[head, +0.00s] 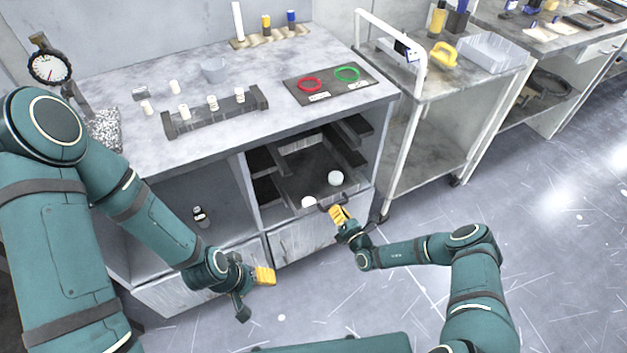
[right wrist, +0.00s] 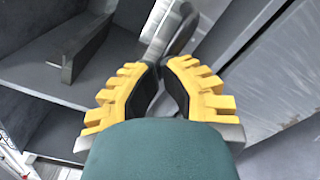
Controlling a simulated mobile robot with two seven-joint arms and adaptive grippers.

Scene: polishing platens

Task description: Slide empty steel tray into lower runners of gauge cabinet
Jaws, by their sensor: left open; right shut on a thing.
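The steel tray (head: 300,181) sits partly inside the open right-hand bay of the gauge cabinet (head: 240,185), its front at the opening. A white round piece (head: 335,178) shows on the tray's right side and another (head: 308,202) by its front edge; I cannot tell what they are. Dark runners (head: 347,151) line the bay's side walls. My right gripper (head: 338,213) is shut on the tray's dark front handle (head: 326,203). In the right wrist view, its yellow fingers (right wrist: 160,85) close around a grey bar. My left gripper (head: 264,276) is open and empty, low before the cabinet.
A small dark bottle (head: 200,214) stands in the left bay. A cart (head: 425,140) stands close on the right. Floor in front is clear.

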